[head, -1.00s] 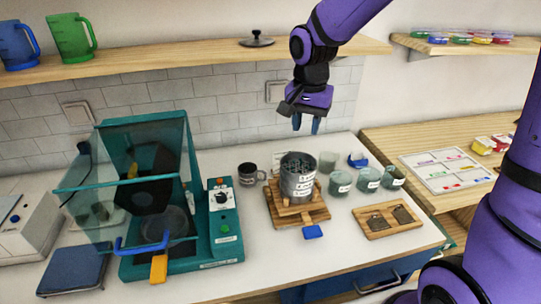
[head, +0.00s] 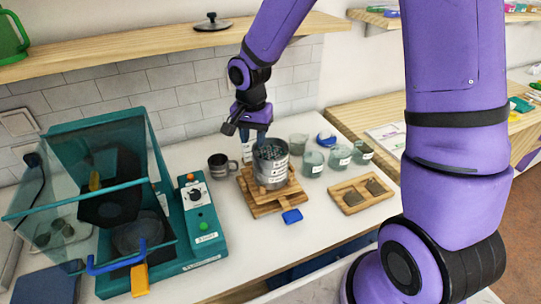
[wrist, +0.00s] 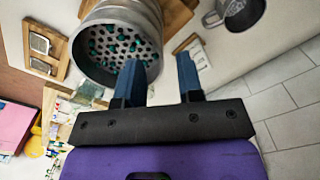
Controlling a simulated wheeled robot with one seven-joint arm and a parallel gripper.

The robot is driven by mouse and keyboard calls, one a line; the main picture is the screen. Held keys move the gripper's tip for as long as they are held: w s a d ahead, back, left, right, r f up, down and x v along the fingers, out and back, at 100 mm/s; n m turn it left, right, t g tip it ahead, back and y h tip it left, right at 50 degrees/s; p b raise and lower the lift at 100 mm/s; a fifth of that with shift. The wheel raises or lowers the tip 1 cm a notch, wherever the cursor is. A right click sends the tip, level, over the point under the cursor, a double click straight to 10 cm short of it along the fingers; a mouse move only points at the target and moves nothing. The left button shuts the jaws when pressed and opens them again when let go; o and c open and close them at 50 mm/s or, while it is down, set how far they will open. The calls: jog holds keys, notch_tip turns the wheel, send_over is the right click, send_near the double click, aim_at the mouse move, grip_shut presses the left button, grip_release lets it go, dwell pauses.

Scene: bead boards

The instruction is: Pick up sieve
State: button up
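The sieve (head: 271,174) is a grey metal cylinder with white labels, upright on a wooden stand (head: 262,206) in the head view. In the wrist view the sieve (wrist: 114,48) shows its open top, with a perforated floor and teal beads. My gripper (head: 255,140) is just above and behind its rim, pointing down. In the wrist view my gripper (wrist: 161,68) is open with nothing between its blue fingers. One finger overlaps the sieve's rim in the picture; the other is outside it. I cannot tell whether they touch.
A grey mug (head: 221,165) stands left of the sieve. Several glass beakers (head: 313,163) and a wooden tray (head: 345,199) are to the right. A teal machine with a clear hood (head: 205,225) stands at left.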

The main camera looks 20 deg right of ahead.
aim_at(254, 145)
jog(key=shift+f, duration=1.55)
grip_shut()
jog(key=shift+w+r, duration=0.1)
jog(key=shift+r, duration=0.1)
